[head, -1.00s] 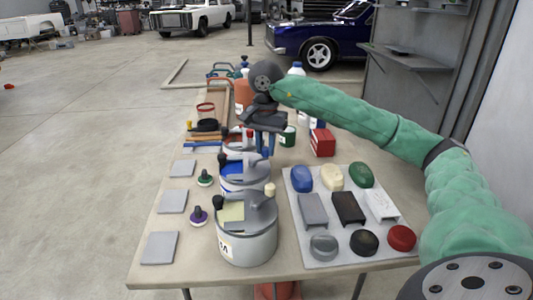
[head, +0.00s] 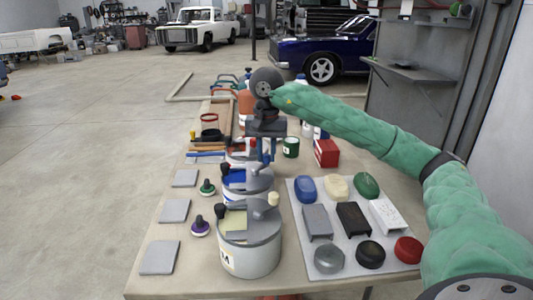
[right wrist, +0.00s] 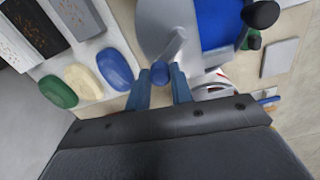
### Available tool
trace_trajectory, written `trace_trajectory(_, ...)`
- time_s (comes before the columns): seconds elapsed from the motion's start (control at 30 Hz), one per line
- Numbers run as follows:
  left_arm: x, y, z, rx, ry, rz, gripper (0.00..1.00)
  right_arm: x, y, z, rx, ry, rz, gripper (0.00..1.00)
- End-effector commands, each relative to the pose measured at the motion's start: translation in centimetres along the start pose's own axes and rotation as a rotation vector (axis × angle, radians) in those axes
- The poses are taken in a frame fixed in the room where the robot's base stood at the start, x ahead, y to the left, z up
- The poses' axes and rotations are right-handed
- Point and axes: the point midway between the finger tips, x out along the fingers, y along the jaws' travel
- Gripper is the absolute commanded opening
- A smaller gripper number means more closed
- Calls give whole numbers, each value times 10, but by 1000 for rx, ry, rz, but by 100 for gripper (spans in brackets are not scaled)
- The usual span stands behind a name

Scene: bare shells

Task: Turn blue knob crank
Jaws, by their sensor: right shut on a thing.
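The blue knob crank (right wrist: 160,72) has a grey arm and a small blue knob, and it sits on the lid of the can with the blue opening (head: 238,196). My right gripper (head: 266,158) points down over this can from behind. In the right wrist view, the two blue fingers of my right gripper (right wrist: 160,82) stand on either side of the blue knob and are shut on it. In the head view the gripper largely hides the knob. My left gripper is not in view.
In front stands a can with a yellow opening and cream knob (head: 250,255). Another can is partly hidden behind the gripper. A white tray (head: 292,215) with colored pieces lies to the right. Grey tiles (head: 160,258) and two small knobbed pieces lie to the left. A red box (head: 326,152) stands behind.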

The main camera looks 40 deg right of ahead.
Motion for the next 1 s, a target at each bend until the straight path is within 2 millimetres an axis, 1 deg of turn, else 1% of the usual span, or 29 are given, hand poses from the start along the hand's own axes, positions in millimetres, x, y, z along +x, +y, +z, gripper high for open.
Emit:
trace_trajectory(0.1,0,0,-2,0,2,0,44,-1,0,0,1,1,0,0)
trace_trajectory(0.13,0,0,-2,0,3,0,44,-1,0,0,1,1,0,24)
trace_trajectory(0.23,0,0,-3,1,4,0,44,0,0,0,1,1,0,44)
trace_trajectory(0.5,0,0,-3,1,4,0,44,0,0,0,1,1,0,44)
trace_trajectory(0.63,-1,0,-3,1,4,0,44,-6,0,0,1,1,-1,44)
trace_trajectory(0.73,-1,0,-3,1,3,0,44,-18,0,-1,1,2,-2,44)
trace_trajectory(0.8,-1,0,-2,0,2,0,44,-30,0,-1,1,3,-3,44)
trace_trajectory(1.0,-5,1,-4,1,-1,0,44,-54,0,-1,2,3,-2,44)
